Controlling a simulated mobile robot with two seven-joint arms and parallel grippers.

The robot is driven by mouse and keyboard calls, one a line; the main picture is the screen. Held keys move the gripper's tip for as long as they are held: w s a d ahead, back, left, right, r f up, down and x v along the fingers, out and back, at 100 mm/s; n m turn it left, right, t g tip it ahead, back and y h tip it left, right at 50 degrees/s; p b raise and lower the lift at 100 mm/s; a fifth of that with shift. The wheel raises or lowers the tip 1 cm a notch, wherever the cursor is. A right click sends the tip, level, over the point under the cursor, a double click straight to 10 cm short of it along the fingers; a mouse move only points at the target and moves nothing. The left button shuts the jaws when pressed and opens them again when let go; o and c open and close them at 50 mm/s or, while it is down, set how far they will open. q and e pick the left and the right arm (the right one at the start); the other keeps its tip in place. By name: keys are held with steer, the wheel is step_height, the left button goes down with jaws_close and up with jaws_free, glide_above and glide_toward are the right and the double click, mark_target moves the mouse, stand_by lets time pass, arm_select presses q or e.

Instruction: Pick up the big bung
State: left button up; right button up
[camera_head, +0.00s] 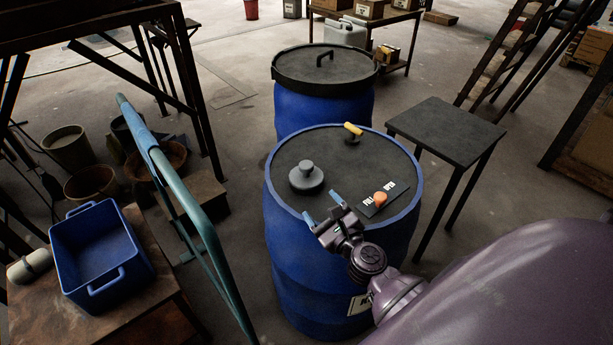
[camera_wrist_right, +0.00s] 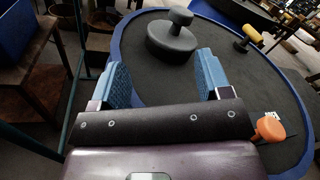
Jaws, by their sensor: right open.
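The big bung (camera_head: 306,177) is a dark grey disc with a round knob on top. It sits upright on the black lid of the near blue barrel (camera_head: 285,250), left of centre. In the right wrist view the bung (camera_wrist_right: 172,42) is just beyond the fingertips. My right gripper (camera_head: 322,208) is open and empty, with its blue fingers over the lid's near edge, pointing toward the bung and apart from it. It also shows in the wrist view (camera_wrist_right: 162,76). My left gripper is not in view.
On the same lid are an orange knob (camera_head: 381,197) on a labelled plate and a yellow-handled valve (camera_head: 353,130). A second barrel (camera_head: 324,100) stands behind. A black table (camera_head: 447,130) is at right. A teal rail (camera_head: 190,205) and blue crate (camera_head: 100,255) are at left.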

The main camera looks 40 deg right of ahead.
mark_target(309, 170)
steer(key=m, duration=0.2)
steer(key=w+d+m, duration=0.1)
steer(key=m, duration=0.1)
steer(key=w+m+h, duration=0.1)
steer(key=shift+d+r+m, duration=0.35)
steer(key=shift+m, duration=0.05)
steer(key=shift+w+g, duration=0.25)
steer(key=shift+g, duration=0.05)
steer(key=shift+m, duration=0.3)
steer(key=w, duration=0.2)
steer(key=w+d, duration=0.1)
steer(key=w, duration=0.2)
steer(key=shift+w, duration=0.1)
steer(key=shift+w+d+r+b, duration=0.15)
steer(key=shift+w+d, duration=0.3)
steer(key=shift+w, duration=0.8)
steer(key=shift+w+d+f+b, duration=0.15)
steer(key=shift+w+d, duration=0.3)
steer(key=shift+w, duration=0.8)
steer(key=shift+r, duration=0.1)
steer(key=c, duration=1)
steer(key=shift+r, duration=0.15)
